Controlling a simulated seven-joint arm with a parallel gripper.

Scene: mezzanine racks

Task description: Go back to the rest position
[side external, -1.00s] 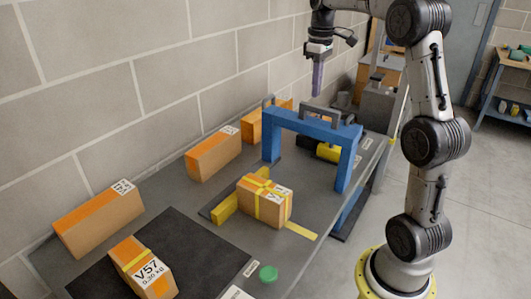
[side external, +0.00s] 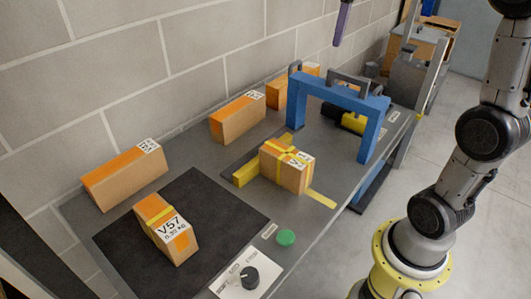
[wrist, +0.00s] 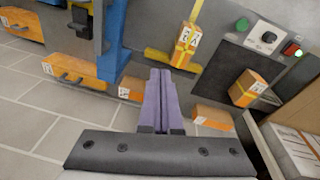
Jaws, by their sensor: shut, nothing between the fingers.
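My gripper (side external: 338,42) hangs above the bench in the side external view, its purple fingers pointing down and only their lower part in the picture. In the wrist view the two purple fingers (wrist: 160,75) lie together, shut with nothing between them. The gripper is clear of the blue arch (side external: 335,92) and of every box. A box with yellow tape (side external: 286,166) stands on the bench in front of the arch, against a yellow stop (side external: 248,172). A box marked V57 (side external: 166,228) sits on a black mat (side external: 205,190).
Orange-topped boxes (side external: 125,174) (side external: 238,118) (side external: 292,91) line the wall side. A green button (side external: 286,237) and a panel with a black knob (side external: 248,278) are at the bench's front. Free air lies above the boxes.

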